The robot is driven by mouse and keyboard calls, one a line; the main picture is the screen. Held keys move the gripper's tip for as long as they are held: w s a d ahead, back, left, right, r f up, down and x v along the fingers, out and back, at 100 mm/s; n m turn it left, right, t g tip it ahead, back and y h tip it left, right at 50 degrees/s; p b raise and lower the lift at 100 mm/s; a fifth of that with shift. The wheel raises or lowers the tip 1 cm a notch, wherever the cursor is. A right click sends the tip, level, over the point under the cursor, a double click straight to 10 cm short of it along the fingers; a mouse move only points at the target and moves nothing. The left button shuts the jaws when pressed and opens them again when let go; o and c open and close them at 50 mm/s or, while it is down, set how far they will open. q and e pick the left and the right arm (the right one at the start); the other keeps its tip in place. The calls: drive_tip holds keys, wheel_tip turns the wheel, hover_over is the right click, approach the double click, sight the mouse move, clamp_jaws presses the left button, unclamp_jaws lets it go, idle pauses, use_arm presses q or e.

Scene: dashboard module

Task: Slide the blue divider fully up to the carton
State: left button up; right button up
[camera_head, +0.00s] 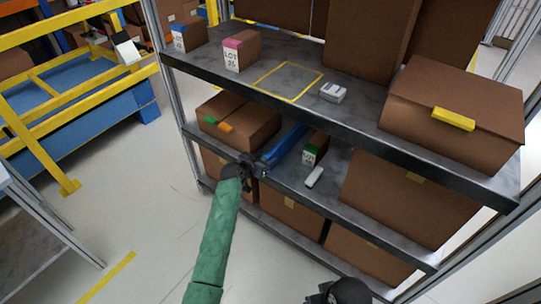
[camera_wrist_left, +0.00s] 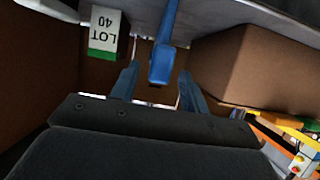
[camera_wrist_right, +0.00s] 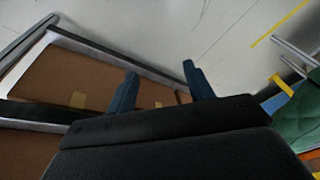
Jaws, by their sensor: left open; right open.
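The blue divider (camera_head: 286,144) lies on the middle shelf, running front to back, between the brown carton (camera_head: 232,125) on its left and a small LOT 40 box (camera_head: 315,148) on its right. In the left wrist view the divider (camera_wrist_left: 163,55) shows between my gripper's spread fingers, with the carton (camera_wrist_left: 250,65) to the right and a gap between them. My left gripper (camera_head: 257,167) is open at the divider's front end; contact cannot be told. My right gripper (camera_wrist_right: 160,72) is open and empty, low in front of the rack.
A small white item (camera_head: 314,177) lies on the middle shelf's front edge, right of the divider. The upper shelf (camera_head: 290,103) overhangs, carrying boxes and a grey device (camera_head: 332,92). A large carton (camera_head: 400,200) fills the shelf's right side.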

sight(271, 170)
use_arm(q)
drive_tip(key=shift+x, duration=2.05)
clamp_jaws()
drive_tip(key=shift+s+d, duration=0.1)
